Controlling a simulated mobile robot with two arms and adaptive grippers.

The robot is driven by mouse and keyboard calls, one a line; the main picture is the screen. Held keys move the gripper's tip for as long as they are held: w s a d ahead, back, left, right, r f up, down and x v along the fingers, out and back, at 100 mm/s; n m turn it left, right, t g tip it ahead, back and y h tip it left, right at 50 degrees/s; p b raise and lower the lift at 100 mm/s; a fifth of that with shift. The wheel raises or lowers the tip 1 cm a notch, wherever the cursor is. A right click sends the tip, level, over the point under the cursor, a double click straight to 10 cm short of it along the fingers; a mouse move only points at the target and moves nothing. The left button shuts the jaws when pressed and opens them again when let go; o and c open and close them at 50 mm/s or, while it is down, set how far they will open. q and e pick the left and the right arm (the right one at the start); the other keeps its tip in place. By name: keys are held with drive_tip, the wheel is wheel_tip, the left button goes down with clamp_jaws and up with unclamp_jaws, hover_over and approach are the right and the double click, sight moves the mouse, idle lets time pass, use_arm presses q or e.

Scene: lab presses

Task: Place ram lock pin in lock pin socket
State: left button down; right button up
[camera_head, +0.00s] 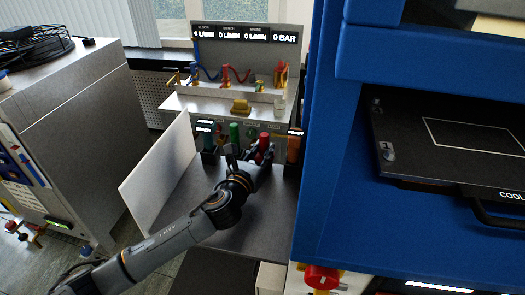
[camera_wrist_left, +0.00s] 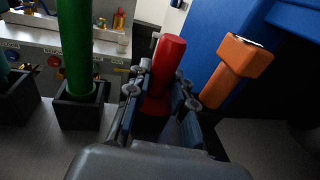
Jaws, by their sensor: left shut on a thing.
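A red pin (camera_head: 265,143) stands upright on the grey bench, in the row of coloured pins. It also shows in the left wrist view (camera_wrist_left: 168,60), leaning slightly in the picture. My left gripper (camera_head: 255,160) reaches in from the left and is shut on the red pin, with one finger on each side of it. The gripper hides the red pin's lower end, so I cannot tell whether it still sits in a holder. I see no label that marks the lock pin socket. My right gripper is not in view.
A green pin (camera_wrist_left: 75,45) stands in a black holder (camera_wrist_left: 82,112) left of the gripper. An orange pin (camera_wrist_left: 235,70) is close on the right, beside the blue press (camera_head: 335,150). A white panel (camera_head: 160,175) stands left of my arm. The front bench surface (camera_head: 255,225) is clear.

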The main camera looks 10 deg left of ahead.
use_arm(q)
drive_tip(key=c, duration=1.2)
unclamp_jaws()
drive_tip(key=shift+o, duration=0.2)
drive_tip(key=s, duration=0.3)
drive_tip(key=s+a, duration=0.1)
drive_tip(key=s, duration=0.3)
drive_tip(key=s+a+b, duration=0.1)
drive_tip(key=s, duration=0.2)
drive_tip(key=shift+s+r, duration=0.2)
drive_tip(key=shift+r, duration=0.05)
drive_tip(key=shift+s+a+r, duration=0.1)
drive_tip(key=shift+s+r, duration=0.05)
drive_tip(key=shift+s, duration=0.6)
